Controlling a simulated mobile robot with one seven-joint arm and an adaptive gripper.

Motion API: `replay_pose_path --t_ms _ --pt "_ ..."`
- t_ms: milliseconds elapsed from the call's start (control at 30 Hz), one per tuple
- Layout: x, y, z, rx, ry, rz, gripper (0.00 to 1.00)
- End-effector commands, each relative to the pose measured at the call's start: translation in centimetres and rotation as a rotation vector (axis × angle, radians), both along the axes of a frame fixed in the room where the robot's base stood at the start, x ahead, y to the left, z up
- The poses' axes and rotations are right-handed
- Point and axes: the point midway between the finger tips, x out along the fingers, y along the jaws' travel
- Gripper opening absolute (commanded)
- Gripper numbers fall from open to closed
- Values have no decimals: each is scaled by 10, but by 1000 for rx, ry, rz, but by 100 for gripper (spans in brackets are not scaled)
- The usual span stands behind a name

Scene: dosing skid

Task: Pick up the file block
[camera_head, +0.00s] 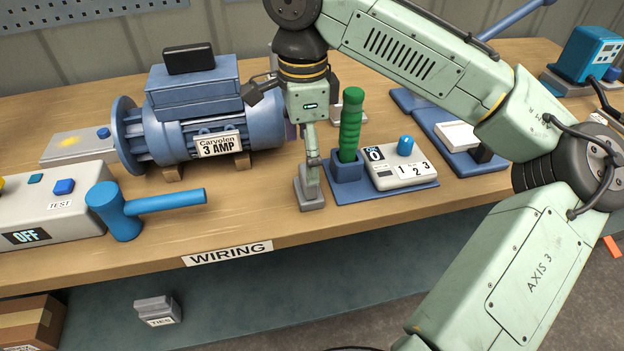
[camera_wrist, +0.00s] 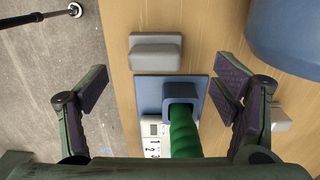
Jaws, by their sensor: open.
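A small grey stepped block (camera_head: 311,197), seemingly the file block, lies on the bench near its front edge, left of a blue socket (camera_head: 347,168). I can read no label on it. It also shows in the wrist view as a grey block (camera_wrist: 156,51), beyond the socket and ahead of the fingers. My gripper (camera_head: 303,152) points down above and behind the block. In the wrist view its fingers (camera_wrist: 162,88) are spread wide with nothing between the pads. A finger partly covers the block in the head view.
A green handle (camera_head: 350,125) stands upright in the socket, close to my gripper. A white 1-2-3 control box (camera_head: 395,167) shares its blue board. A blue motor (camera_head: 200,130) stands left and a blue mallet (camera_head: 140,207) front left. A grey TIES block (camera_head: 157,310) lies on the lower shelf.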

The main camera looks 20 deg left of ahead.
Motion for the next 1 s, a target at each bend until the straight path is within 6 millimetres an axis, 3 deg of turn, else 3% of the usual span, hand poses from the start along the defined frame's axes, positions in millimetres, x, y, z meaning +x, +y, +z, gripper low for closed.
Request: replay_pose_path --t_ms 267,600,867,1000 --pt "-1 -2 -24 1 1 2 82" --pt "-4 -6 -68 2 -1 3 82" --pt "-4 -6 -71 3 -1 3 82" --pt "-4 -6 -71 3 -1 3 72"
